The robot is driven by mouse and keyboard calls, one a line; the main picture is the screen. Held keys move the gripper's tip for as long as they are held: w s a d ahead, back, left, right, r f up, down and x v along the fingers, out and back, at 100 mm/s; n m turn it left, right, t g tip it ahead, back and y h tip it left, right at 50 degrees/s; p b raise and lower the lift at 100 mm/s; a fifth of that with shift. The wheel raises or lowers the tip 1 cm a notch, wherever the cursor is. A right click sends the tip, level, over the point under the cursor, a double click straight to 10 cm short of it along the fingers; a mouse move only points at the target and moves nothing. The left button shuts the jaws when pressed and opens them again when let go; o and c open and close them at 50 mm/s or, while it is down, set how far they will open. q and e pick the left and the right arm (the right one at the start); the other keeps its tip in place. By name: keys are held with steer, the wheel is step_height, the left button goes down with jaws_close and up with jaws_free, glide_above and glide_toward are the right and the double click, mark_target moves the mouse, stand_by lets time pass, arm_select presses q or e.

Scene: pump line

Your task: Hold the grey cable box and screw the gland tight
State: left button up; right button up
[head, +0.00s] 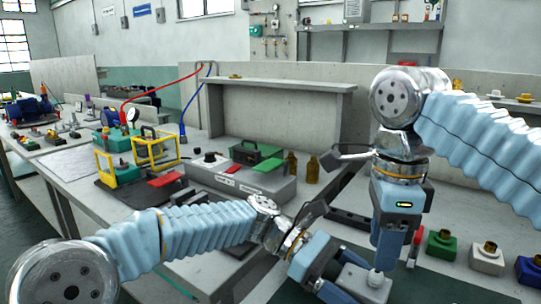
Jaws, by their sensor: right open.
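The grey cable box (362,286) is at the bottom, right of centre, partly covered by my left gripper. My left gripper (335,285) reaches it from the left, with a blue finger along its near side; it appears closed on the box, and the far finger is hidden. A small pale metal gland (375,278) stands upright on top of the box. My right gripper (386,262) points down directly above the gland, its blue fingers open close over it. Whether the fingers touch the gland cannot be seen.
Green (441,246), white (487,258) and blue (529,271) boxes with brass glands stand to the right. A grey control box (240,182) and two brass bottles (312,170) stand behind my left arm.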

arm_select(q)
steer(key=c, duration=0.6)
arm_select(e)
steer(key=shift+f, duration=0.85)
